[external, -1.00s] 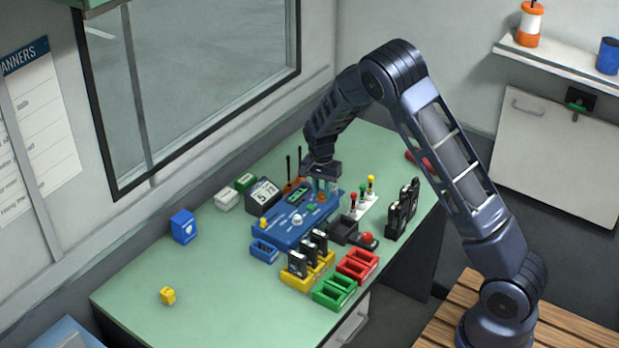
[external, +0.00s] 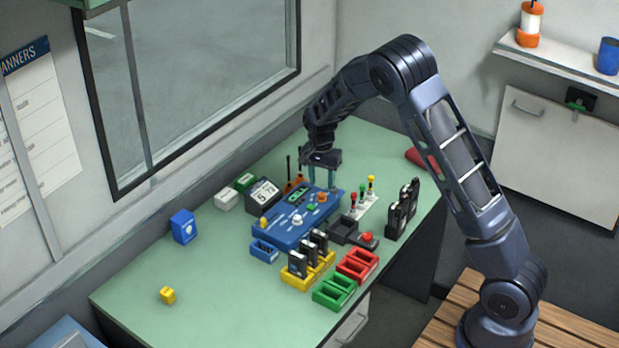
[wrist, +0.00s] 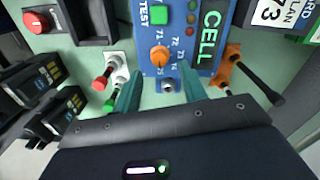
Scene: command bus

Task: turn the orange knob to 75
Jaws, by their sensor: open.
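The orange knob (external: 322,197) sits near the right end of the blue panel (external: 283,236) on the green desk. In the wrist view the orange knob (wrist: 160,58) has printed numbers in the 70s around its right side; I cannot tell which number it points to. My gripper (external: 322,186) is above the right end of the panel, pointing down. In the wrist view my gripper (wrist: 160,76) shows its two teal fingers spread apart, one on each side of the knob in the picture, with nothing held. The fingers appear clear of the knob.
A green button (wrist: 159,14) is beside the knob on the panel. Colored levers (external: 362,196) and black radios (external: 402,208) stand to the right. An orange holder (wrist: 232,68) with dark tools is close to one finger. The desk's left front is mostly clear.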

